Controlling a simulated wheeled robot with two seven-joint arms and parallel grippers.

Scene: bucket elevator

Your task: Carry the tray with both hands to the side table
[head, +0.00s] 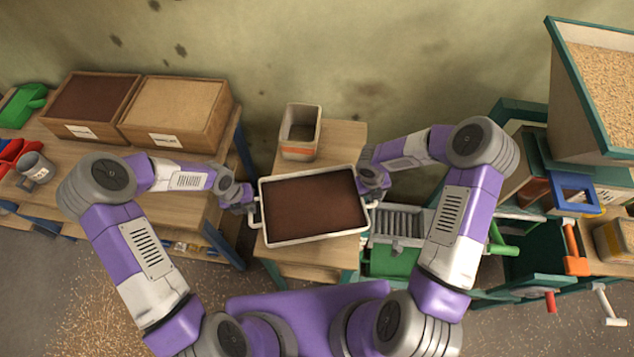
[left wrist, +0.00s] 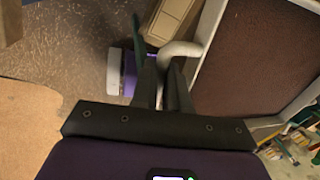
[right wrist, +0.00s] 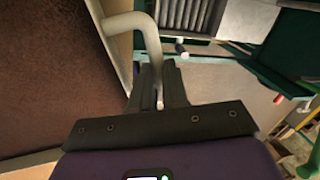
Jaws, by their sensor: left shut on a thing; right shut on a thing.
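The tray (head: 315,238) is shallow and pale-rimmed, filled with dark brown material, with a handle at each end. My left gripper (head: 249,201) is shut on its left handle, seen in the left wrist view (left wrist: 181,50). My right gripper (head: 369,194) is shut on its right handle, seen in the right wrist view (right wrist: 136,22). The tray lies over a small wooden table (head: 344,138), hiding its middle. I cannot tell whether it touches the tabletop. The tray sits slightly turned in the picture, its right end farther up.
A pale and orange bin (head: 300,132) stands on the small table behind the tray. At left, a workbench (head: 180,205) bears two wooden boxes (head: 177,111), a grey mug (head: 36,171) and scoops. At right stand a hopper (head: 590,90) and green machinery. Grain litters the floor.

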